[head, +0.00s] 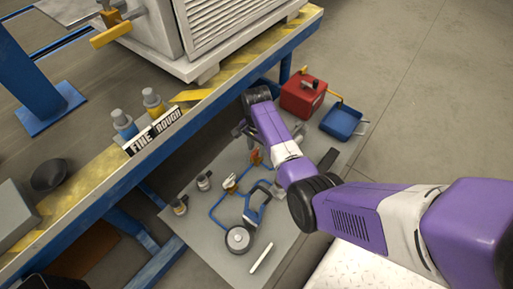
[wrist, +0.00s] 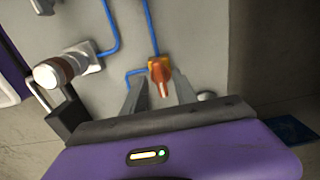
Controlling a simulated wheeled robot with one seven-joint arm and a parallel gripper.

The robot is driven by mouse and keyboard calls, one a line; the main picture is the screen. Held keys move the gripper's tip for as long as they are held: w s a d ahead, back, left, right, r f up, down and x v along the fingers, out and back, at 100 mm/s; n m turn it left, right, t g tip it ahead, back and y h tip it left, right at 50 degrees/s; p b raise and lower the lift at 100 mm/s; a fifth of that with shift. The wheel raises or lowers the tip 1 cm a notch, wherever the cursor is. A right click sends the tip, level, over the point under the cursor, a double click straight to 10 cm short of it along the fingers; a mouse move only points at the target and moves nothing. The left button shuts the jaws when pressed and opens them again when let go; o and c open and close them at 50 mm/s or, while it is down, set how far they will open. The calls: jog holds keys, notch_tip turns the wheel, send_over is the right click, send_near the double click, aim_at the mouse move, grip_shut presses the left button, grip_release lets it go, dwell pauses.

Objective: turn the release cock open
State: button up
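An orange-yellow cock (wrist: 160,73) sits on a blue pipe in the wrist view. I take it to be the release cock. An orange piece that looks the same shows beside my arm in the head view (head: 256,157). My gripper (wrist: 158,88) points at the cock, with one finger on each side of it. The fingers are apart, and gaps show between them and the cock. Whether either finger touches it is unclear. In the head view my arm partly hides the gripper.
The grey panel (head: 285,228) carries blue pipes, a round gauge (head: 238,239) and several small valves. A brown-and-white cylinder (wrist: 58,71) is left of my gripper. A red box (head: 303,95) and a blue tray (head: 342,122) are at the panel's far end. The workbench edge (head: 150,160) runs alongside.

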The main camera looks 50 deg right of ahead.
grip_shut()
jog(key=shift+r+p, duration=0.1)
jog(key=shift+p, duration=0.2)
jog(key=shift+r+n+p, duration=0.1)
jog(key=shift+n+p, duration=0.8)
jog(key=shift+n, duration=0.2)
jog(key=n+p, duration=0.2)
jog(key=n, duration=0.1)
jog(key=n+p, duration=0.2)
jog(key=n, duration=0.4)
jog(key=shift+n+p, duration=0.4)
jog(key=n+p, duration=0.1)
jog(key=n, duration=0.5)
jog(key=shift+f, duration=0.2)
jog(key=shift+w, duration=0.1)
